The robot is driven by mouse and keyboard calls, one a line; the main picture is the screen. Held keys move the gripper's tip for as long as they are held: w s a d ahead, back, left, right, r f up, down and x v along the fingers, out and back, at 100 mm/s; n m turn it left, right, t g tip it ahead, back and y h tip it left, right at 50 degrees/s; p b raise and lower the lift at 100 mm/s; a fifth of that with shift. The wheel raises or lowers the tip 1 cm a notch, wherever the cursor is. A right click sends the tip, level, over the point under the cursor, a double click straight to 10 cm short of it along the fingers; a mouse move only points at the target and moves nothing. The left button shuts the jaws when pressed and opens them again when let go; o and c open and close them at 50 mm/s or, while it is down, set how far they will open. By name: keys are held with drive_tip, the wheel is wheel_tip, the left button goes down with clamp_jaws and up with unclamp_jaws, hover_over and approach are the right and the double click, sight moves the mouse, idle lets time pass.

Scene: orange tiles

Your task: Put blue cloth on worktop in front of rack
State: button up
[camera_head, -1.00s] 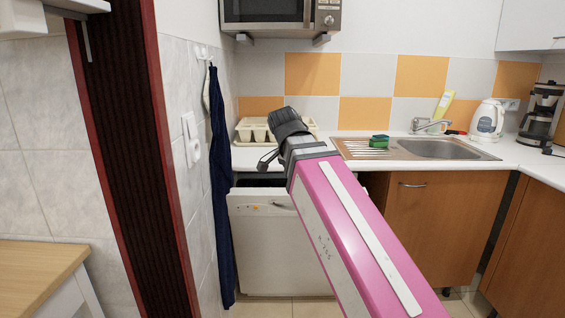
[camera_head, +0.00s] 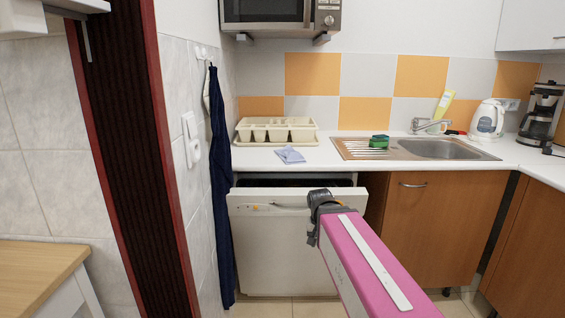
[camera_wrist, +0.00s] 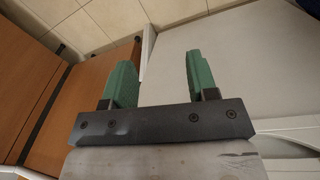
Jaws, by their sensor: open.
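A small light-blue cloth (camera_head: 290,155) lies crumpled on the white worktop (camera_head: 262,163), just in front of the cream rack (camera_head: 300,139). My gripper (camera_wrist: 157,75) shows in the wrist view with its two green fingers apart and nothing between them. In the head view my arm ends low in front of the dishwasher, below the worktop edge and apart from the cloth. The fingertips are hidden in the head view.
The white dishwasher door (camera_head: 275,240) is tilted slightly open under the worktop. A green sponge (camera_head: 379,141) lies by the sink (camera_head: 440,148). A dark blue cloth (camera_head: 220,190) hangs on the left wall. A kettle (camera_head: 487,120) stands at the right.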

drive_tip(key=s+d+f+n, duration=0.1)
drive_tip(key=d+f, duration=0.1)
drive_tip(key=f, duration=0.4)
drive_tip(key=s+d+f+n+y, duration=0.1)
drive_tip(key=s+d+f, duration=0.1)
drive_tip(key=f, duration=0.5)
drive_tip(key=shift+s+d+f+n+g, duration=0.3)
drive_tip(key=shift+d+n, duration=0.1)
drive_tip(key=shift+d, duration=0.1)
